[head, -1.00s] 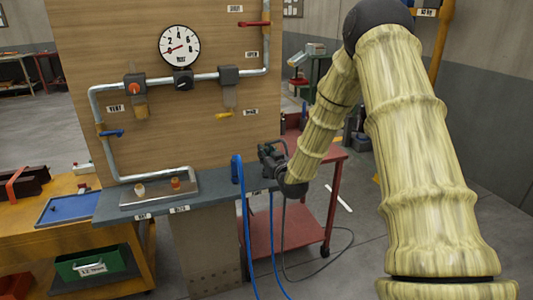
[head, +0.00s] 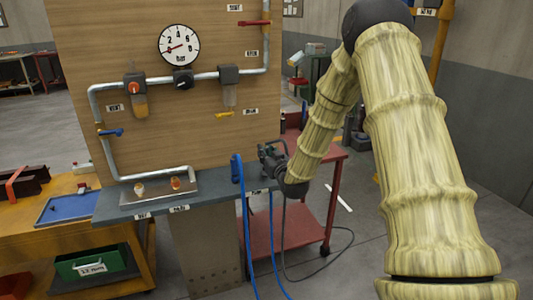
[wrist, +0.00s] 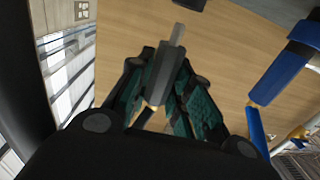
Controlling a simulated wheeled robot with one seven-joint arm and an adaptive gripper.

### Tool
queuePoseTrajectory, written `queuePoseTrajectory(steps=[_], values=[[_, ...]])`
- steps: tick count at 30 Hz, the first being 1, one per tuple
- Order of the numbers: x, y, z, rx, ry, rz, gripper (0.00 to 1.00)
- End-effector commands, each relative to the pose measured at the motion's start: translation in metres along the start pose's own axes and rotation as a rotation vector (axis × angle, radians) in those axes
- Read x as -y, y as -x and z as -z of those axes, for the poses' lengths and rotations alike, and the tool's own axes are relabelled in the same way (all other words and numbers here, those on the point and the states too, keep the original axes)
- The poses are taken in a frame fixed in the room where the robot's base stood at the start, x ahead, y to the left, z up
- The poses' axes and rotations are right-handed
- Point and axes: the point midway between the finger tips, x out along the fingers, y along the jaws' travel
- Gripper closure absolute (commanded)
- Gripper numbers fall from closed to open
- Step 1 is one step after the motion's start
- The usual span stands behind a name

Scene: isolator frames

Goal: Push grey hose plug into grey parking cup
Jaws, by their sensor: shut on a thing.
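The grey hose plug (wrist: 162,78) is between the dark, teal-padded fingers of my gripper (wrist: 163,85) in the wrist view. Its thin tip points up the picture, with the wooden panel behind. My gripper (head: 271,153) also shows in the head view, at the right end of the grey bench ledge, small and dark. The plug cannot be made out there. A dark hose (head: 284,235) hangs below the gripper and loops on the floor. The grey parking cup is not clearly seen. A dark piece (wrist: 190,3) at the top edge of the wrist view is cut off and cannot be identified.
A blue fitting (head: 237,169) with a blue hose (head: 248,225) stands left of my gripper. It also shows at the right of the wrist view (wrist: 290,65). The wooden panel (head: 200,130) carries pipes and a gauge (head: 179,46). A red cart (head: 312,157) stands behind the arm.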

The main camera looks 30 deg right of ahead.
Motion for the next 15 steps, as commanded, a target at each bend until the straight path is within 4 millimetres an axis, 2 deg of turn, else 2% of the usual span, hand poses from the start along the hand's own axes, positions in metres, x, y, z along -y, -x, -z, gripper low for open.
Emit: queuePoseTrajectory(steps=[15], values=[[0.0, -0.0001, -0.0082, -0.001, 0.0, 0.0, 1.0]])
